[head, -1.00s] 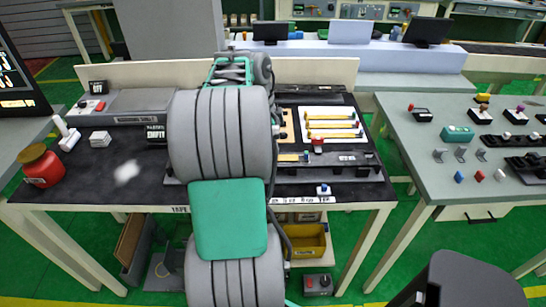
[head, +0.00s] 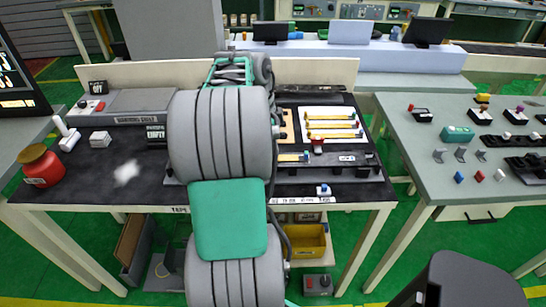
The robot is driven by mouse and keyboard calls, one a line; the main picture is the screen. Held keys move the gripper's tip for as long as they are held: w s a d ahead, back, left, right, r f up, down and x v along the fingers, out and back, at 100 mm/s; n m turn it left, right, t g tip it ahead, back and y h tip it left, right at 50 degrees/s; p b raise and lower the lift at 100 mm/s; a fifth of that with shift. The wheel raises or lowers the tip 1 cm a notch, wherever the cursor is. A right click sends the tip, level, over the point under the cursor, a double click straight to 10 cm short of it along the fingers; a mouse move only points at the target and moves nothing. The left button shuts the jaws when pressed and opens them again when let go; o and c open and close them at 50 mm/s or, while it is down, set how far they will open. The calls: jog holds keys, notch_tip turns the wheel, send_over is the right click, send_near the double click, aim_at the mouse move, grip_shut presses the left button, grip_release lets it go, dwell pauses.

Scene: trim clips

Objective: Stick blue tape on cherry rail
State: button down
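My arm fills the middle of the head view and hides the centre of the black-topped table (head: 80,185). My gripper is hidden behind it. Several yellow strips with coloured ends (head: 330,125) lie on a white board (head: 345,143) to the right of my arm. A dark fixture (head: 330,171) lies in front of the board, with a short yellow piece with a blue end (head: 292,157) on it. A small white-and-blue item (head: 323,191) sits at the table's front edge. I cannot tell which piece is the cherry rail or which is the blue tape.
A red-topped knob (head: 317,146) stands by the fixture. A grey table (head: 425,165) with clips and coloured parts is at right. Bins, one yellow (head: 308,243), sit below.

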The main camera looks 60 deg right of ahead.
jog(key=shift+f+b, duration=0.65)
jog(key=shift+f, duration=0.1)
dwell(1.1)
notch_tip(320, 180, up, 7)
jog(key=p, duration=0.5)
dwell(0.5)
